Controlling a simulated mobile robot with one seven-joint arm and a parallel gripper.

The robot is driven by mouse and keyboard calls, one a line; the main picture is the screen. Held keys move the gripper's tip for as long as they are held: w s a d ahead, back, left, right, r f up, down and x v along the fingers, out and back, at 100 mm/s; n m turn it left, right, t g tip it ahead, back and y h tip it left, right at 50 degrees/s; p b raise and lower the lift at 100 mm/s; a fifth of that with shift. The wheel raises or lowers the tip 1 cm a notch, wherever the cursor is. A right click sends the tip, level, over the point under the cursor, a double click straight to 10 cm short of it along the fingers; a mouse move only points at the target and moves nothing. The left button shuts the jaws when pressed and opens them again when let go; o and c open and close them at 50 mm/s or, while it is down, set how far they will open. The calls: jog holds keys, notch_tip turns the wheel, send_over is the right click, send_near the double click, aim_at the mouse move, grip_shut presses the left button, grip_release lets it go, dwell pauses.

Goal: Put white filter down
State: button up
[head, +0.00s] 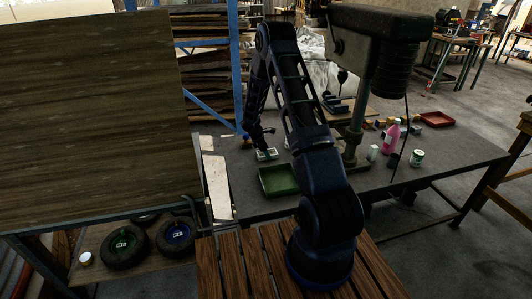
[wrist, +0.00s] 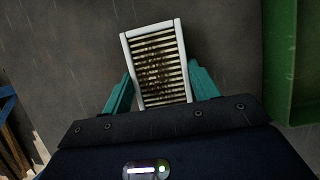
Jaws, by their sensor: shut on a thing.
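The white filter (wrist: 158,66) is a rectangular white frame with pleated, dirt-stained slats. In the wrist view it sits between the teal fingers of my gripper (wrist: 162,92), which are shut on its sides. In the head view the filter (head: 266,154) is small, at the left part of the grey workbench (head: 240,191), under my gripper (head: 264,150). It is low over the bench top; I cannot tell whether it touches the surface.
A green tray (head: 279,181) lies on the bench just right of the filter; its wall shows in the wrist view (wrist: 282,60). A drill press (head: 352,140) stands further right. Beyond it are a pink bottle (head: 391,137), a can (head: 417,158) and a red tray (head: 436,119).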

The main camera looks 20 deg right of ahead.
jog(key=o, duration=1)
jog(key=v, duration=1.2)
jog(key=s+d+r+m+t, duration=0.1)
jog(key=s+r+m, duration=0.2)
jog(key=s+r, duration=0.45)
jog(key=s+d+r+m+y, duration=0.1)
jog(key=s+r+m, duration=0.25)
jog(key=r, duration=0.65)
jog(key=s+d+r+m+t, duration=0.1)
jog(key=s+r+m, duration=0.1)
jog(key=s+r, duration=0.55)
jog(key=shift+s+a+r+m+t+y, duration=0.15)
jog(key=shift+s+r+m+t+y, duration=0.35)
jog(key=shift+s+r+m, duration=2.6)
jog(key=shift+s+a+r+m+t+y, duration=0.15)
jog(key=shift+s+r+t+y, duration=0.4)
jog(key=shift+s, duration=5.4)
jog(key=shift+s+a+r+m+t+y, duration=0.25)
jog(key=shift+s+r+m+y, duration=0.9)
jog(key=shift+s, duration=3.35)
